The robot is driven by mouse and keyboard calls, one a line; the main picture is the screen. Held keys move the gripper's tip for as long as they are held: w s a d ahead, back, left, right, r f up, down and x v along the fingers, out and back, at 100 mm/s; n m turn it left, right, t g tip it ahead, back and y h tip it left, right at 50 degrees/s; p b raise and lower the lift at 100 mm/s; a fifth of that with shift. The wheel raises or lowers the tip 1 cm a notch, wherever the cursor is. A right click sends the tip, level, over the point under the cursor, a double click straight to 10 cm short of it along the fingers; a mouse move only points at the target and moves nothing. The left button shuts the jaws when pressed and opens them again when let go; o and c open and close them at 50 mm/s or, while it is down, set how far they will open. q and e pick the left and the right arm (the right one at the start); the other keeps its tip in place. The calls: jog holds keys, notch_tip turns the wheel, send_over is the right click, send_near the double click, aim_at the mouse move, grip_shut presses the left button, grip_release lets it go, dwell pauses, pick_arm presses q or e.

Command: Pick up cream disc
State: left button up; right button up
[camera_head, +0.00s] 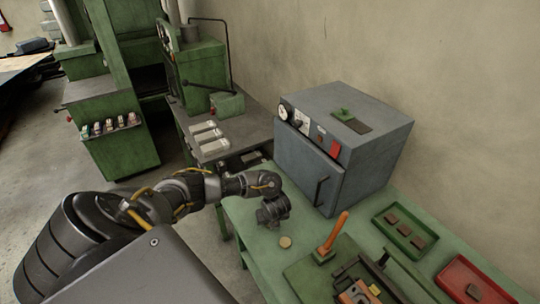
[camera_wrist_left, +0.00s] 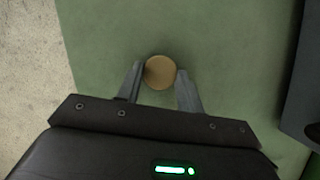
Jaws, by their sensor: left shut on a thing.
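The cream disc (camera_head: 285,242) is a small round tan piece at the front of the green bench top (camera_head: 243,225). In the left wrist view the disc (camera_wrist_left: 160,72) sits between the two fingertips. My left gripper (camera_wrist_left: 160,80) is shut on it, one finger at each side. In the head view my left gripper (camera_head: 273,212) is over the bench, in front of the grey oven. I cannot tell whether the disc is touching the bench or just above it. My right gripper is not in view.
A grey oven (camera_head: 340,150) stands behind the gripper. An orange-handled tool (camera_head: 334,233) stands to the right, near a green tray (camera_head: 404,232) and a red tray (camera_head: 472,284). Green machines (camera_head: 205,75) stand at the back left. Bare bench surrounds the disc.

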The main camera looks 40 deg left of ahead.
pick_arm(q)
notch_tip(320, 180, up, 3)
jog(key=shift+w, duration=0.1)
jog(key=s+d+r+p, duration=0.2)
jog(key=s+r, duration=0.3)
jog(key=s, duration=0.1)
jog(key=s+d+r+p, duration=0.2)
jog(key=s+r+p, duration=0.1)
jog(key=s, duration=0.4)
jog(key=shift+p+v, duration=0.3)
jog(key=shift+v, duration=0.65)
